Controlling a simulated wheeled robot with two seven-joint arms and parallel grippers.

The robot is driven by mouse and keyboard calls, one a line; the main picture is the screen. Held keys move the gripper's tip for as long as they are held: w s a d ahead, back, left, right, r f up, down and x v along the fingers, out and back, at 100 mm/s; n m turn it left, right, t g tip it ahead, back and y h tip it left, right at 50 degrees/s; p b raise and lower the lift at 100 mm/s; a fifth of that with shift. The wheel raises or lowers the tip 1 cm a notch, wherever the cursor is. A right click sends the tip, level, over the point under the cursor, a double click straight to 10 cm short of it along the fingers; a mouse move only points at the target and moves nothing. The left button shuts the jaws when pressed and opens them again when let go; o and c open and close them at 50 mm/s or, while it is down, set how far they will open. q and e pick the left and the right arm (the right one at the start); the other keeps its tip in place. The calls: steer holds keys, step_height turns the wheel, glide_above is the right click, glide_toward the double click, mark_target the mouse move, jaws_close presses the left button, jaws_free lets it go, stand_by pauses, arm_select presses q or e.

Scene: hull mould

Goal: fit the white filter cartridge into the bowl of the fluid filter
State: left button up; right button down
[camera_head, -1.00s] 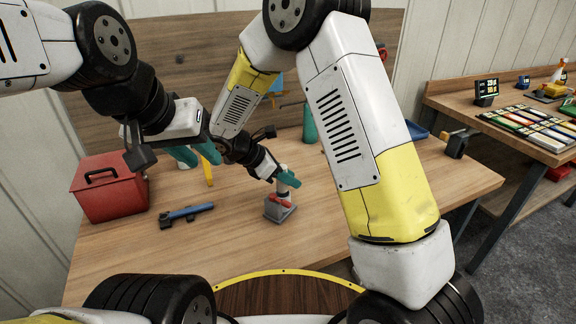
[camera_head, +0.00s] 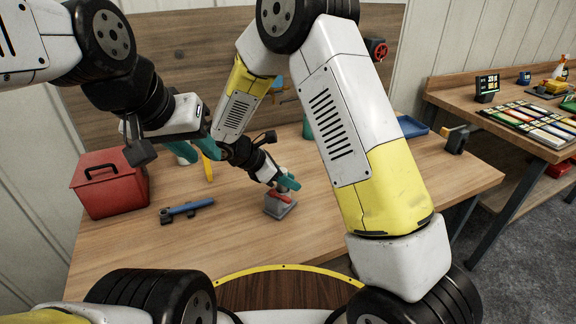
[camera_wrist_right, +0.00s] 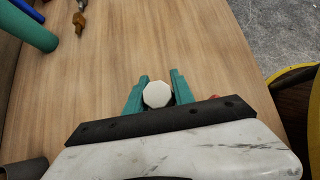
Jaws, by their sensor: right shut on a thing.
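My right gripper (camera_head: 286,184) is shut on the white filter cartridge (camera_wrist_right: 157,94), seen end-on between the teal fingers in the right wrist view. In the head view, the gripper is low, directly over the fluid filter (camera_head: 279,210), a grey block with a red part standing on the table. The fingers and the filter hide most of the cartridge there, so I cannot tell how deep it sits in the bowl. My left gripper (camera_head: 196,150) hangs at the left above the table, its teal fingers apart, with nothing seen between them.
A red toolbox (camera_head: 110,184) stands at the left of the wooden table (camera_head: 225,245). A blue tool (camera_head: 187,211) lies between it and the filter. A blue tray (camera_head: 412,127) and a dark clamp (camera_head: 455,140) are at the right. The table's front is clear.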

steer(key=shift+f, duration=0.75)
steer(key=c, duration=1)
jaws_free()
steer(key=v, duration=0.7)
steer(key=shift+a+r, duration=0.25)
steer(key=shift+r, duration=0.05)
steer(key=shift+s, duration=0.1)
